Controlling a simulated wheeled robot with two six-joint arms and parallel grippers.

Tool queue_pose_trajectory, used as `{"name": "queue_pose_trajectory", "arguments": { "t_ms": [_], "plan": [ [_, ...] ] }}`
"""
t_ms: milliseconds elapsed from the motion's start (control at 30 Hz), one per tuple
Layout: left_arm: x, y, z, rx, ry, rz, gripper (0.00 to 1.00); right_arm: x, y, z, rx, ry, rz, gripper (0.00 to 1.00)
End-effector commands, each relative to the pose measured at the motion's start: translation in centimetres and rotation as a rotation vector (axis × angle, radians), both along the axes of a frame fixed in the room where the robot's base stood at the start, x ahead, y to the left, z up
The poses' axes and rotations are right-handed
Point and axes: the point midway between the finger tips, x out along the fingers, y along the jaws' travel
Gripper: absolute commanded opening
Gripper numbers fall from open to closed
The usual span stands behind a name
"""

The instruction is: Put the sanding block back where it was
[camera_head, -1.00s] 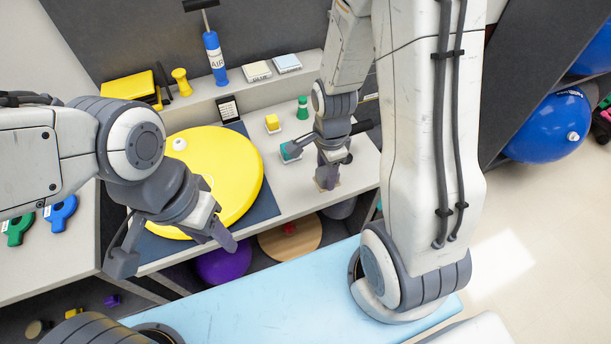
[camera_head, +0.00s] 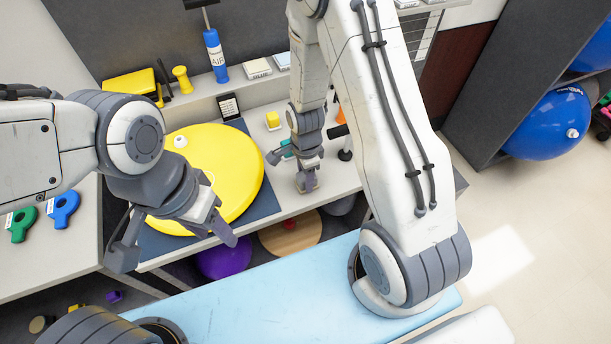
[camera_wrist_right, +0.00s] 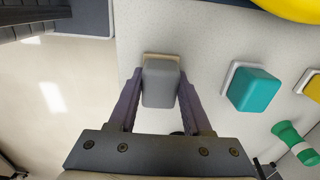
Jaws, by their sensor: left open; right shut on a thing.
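The sanding block is a grey block with a tan edge, seen in the right wrist view (camera_wrist_right: 160,84). My right gripper (camera_head: 307,183) is shut on it, with one finger on each side. They are low over the light tabletop (camera_head: 338,178), near its front edge; I cannot tell whether the block touches the surface. In the head view the block is mostly hidden by the gripper. My left gripper (camera_head: 176,246) is open and empty in front of the yellow disc.
A teal block (camera_wrist_right: 255,90) on a white pad is beside the sanding block, with a yellow block (camera_head: 272,119) further along. A green and white piece (camera_wrist_right: 294,143) stands close by. A blue padded bench (camera_head: 270,295) is in front.

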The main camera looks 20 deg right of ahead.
Motion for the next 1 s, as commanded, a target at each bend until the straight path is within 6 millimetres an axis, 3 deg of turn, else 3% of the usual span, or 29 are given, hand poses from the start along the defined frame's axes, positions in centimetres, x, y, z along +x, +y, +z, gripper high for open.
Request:
{"name": "queue_pose_trajectory", "arguments": {
  "t_ms": [100,133,200,467,633,1000],
  "plan": [
    [0.0,0.0,-0.3,0.0,0.0,0.0,0.5,0.0,0.0,-0.4,0.0,0.001,0.0,0.0],
    [0.0,0.0,-0.3,0.0,0.0,0.0,0.5,0.0,0.0,-0.4,0.0,0.0,0.0,0.53],
    [0.0,0.0,-0.2,0.0,0.0,0.0,0.5,0.0,0.0,-0.3,0.0,0.0,0.0,0.79],
    [0.0,0.0,-0.2,0.0,0.0,0.0,0.5,-0.1,0.0,-0.3,0.0,0.001,0.0,0.79],
    [0.0,0.0,0.0,0.0,0.0,0.0,0.5,0.1,0.0,0.8,0.0,-0.003,0.0,0.79],
    [0.0,0.0,-0.3,0.0,0.0,0.0,0.5,0.1,0.0,8.1,0.0,-0.007,0.001,0.79]
  ]
}}
